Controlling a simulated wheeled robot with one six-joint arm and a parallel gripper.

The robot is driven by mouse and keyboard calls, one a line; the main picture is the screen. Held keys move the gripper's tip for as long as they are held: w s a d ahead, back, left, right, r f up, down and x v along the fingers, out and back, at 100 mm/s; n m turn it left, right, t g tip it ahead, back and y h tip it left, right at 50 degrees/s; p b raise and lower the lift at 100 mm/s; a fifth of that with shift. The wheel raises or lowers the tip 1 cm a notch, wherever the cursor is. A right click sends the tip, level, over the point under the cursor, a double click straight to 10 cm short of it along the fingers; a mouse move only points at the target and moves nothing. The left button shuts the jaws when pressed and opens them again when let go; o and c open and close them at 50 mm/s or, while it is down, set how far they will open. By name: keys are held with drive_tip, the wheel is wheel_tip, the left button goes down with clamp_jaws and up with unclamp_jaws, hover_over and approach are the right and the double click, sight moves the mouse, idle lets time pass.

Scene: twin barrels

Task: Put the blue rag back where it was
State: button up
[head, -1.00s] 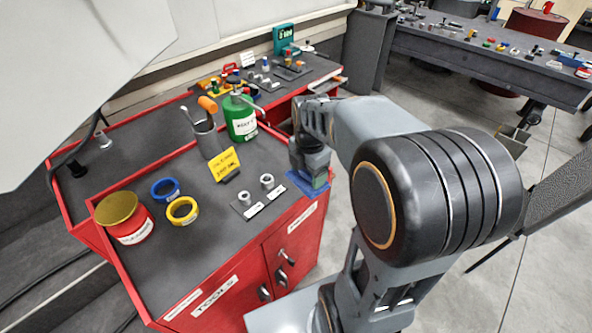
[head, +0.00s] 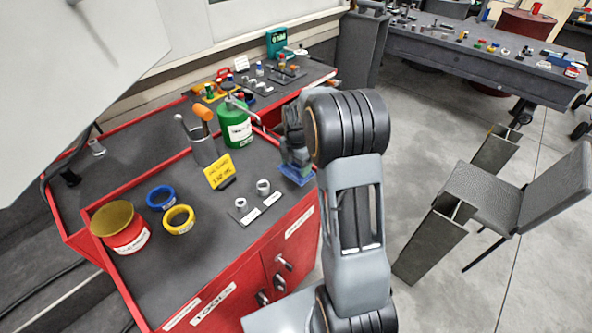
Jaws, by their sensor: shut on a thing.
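The blue rag (head: 297,175) shows as a small blue patch at the right edge of the red tool cart's dark top (head: 215,236). My gripper (head: 296,163) points down over it and is shut on it. The fingers cover much of the rag, and I cannot tell whether its underside touches the cart top. My arm hides what lies just right of and behind the gripper.
A green bottle (head: 236,128), a grey cup of tools (head: 203,150) and a yellow sign (head: 218,172) stand left of the gripper. Metal nuts (head: 263,187) lie nearer. A red tin (head: 124,232) and tape rings are farther left. A chair (head: 490,195) stands right.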

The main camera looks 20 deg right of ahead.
sight(296, 171)
drive_tip(key=shift+w+d+f, duration=0.1)
drive_tip(key=shift+w+f, duration=0.1)
drive_tip(key=shift+f, duration=0.1)
drive_tip(key=shift+w+f, duration=0.1)
drive_tip(key=shift+f, duration=1.5)
drive_tip(key=shift+f, duration=0.1)
drive_tip(key=shift+f, duration=0.1)
drive_tip(key=o, duration=0.9)
